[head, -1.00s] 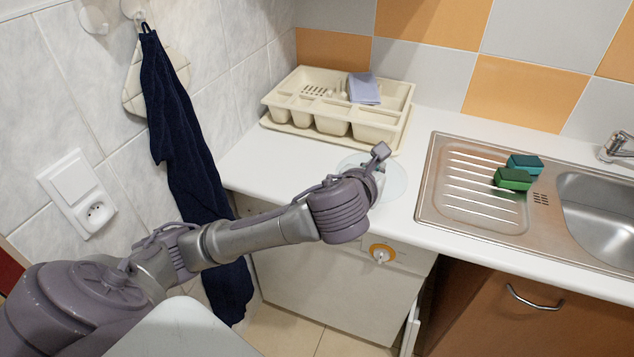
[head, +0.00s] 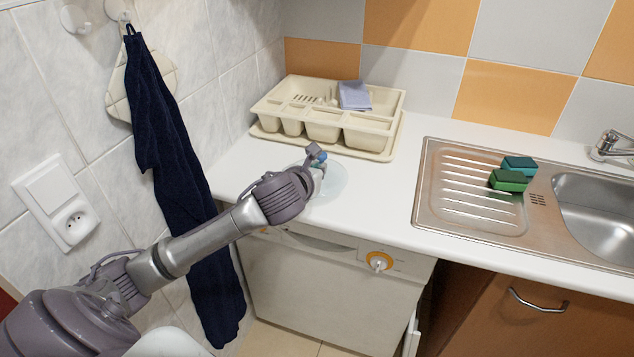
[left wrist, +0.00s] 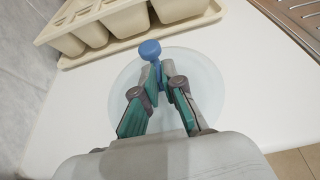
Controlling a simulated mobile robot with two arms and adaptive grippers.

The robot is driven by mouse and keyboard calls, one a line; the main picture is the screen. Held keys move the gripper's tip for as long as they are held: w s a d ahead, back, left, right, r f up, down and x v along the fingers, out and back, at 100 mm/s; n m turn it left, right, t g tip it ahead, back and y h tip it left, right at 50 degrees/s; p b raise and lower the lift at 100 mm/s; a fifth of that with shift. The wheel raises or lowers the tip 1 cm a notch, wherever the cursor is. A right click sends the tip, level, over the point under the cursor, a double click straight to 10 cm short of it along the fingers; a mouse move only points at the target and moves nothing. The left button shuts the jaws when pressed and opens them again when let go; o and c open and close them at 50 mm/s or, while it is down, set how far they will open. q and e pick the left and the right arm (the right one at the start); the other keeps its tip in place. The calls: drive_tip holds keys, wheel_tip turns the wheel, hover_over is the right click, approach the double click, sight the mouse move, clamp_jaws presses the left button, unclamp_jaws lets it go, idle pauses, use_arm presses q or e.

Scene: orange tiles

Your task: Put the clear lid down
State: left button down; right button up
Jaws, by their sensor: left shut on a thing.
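The clear lid (head: 335,179) is a round, see-through disc over the white counter, in front of the dish rack. Its blue knob (left wrist: 150,50) shows at the fingertips in the left wrist view, where the lid's pale disc (left wrist: 207,80) spreads out beneath. My left gripper (head: 319,164) is shut on the lid's knob, and its fingers (left wrist: 160,72) point toward the rack. The lid lies on or very close above the counter; I cannot tell whether it touches. My right gripper is not in view.
A cream dish rack (head: 360,145) with a grey-blue cloth (head: 354,95) stands behind the lid. A steel sink (head: 440,205) with green sponges (head: 510,180) is at the right. A dark blue towel (head: 172,150) hangs at the left. The counter (head: 385,200) between lid and sink is clear.

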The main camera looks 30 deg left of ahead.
use_arm(q)
drive_tip(key=shift+f, duration=1.9)
drive_tip(key=c, duration=1.3)
unclamp_jaws()
drive_tip(key=shift+f, duration=0.1)
